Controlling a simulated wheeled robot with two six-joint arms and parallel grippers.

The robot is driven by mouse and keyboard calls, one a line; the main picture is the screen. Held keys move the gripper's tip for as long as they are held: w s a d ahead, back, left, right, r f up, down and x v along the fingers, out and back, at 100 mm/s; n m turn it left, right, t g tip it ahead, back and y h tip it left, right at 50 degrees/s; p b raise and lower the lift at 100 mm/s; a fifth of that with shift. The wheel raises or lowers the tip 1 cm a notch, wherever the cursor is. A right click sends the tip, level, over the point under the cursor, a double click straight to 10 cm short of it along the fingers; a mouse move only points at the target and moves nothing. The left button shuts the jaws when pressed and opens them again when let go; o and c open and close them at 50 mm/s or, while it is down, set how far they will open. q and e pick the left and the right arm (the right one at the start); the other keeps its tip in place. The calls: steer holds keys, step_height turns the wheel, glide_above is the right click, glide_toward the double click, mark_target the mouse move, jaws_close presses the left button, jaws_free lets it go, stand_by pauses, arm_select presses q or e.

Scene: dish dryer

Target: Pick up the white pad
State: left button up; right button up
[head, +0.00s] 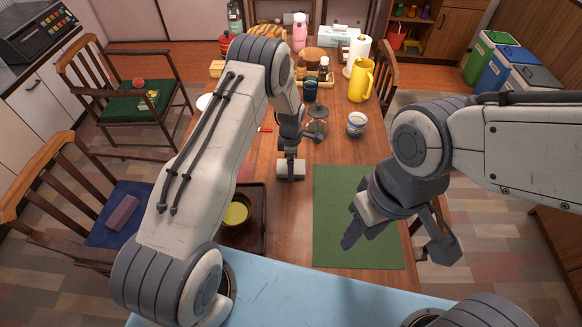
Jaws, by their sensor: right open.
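I cannot clearly make out a white pad in the head view. A small white thing (204,102), partly hidden behind my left arm, shows at the left edge of the wooden table (285,222); I cannot tell what it is. My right gripper (398,247) is open above the green mat (335,205), its fingers wide apart with nothing seen between them. My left gripper (290,170) hangs over the middle of the table, left of the mat. Its fingers do not show clearly.
A dark tray (257,243) with a yellow-filled bowl (236,213) lies left of the mat. Chairs flank the table. The mat's visible surface is clear.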

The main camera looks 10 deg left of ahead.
arm_select(q)
steer(key=shift+f, duration=0.1)
steer(key=c, duration=1.1)
steer(key=shift+r, duration=0.45)
steer(key=r, duration=0.2)
steer(key=d+r+b, duration=0.1)
steer(key=shift+s+r, duration=0.1)
steer(key=shift+r, duration=0.25)
steer(key=s+d+r, duration=0.1)
steer(key=d+r, duration=0.1)
steer(key=d, duration=0.1)
steer(key=s+d+r+b, duration=0.1)
steer(key=d+r, duration=0.1)
steer(key=d, duration=0.2)
steer(key=s+d+r+b, duration=0.1)
steer(key=d+r, duration=0.1)
steer(key=d, duration=0.1)
steer(key=shift+d+r, duration=0.15)
steer(key=shift+r, duration=0.05)
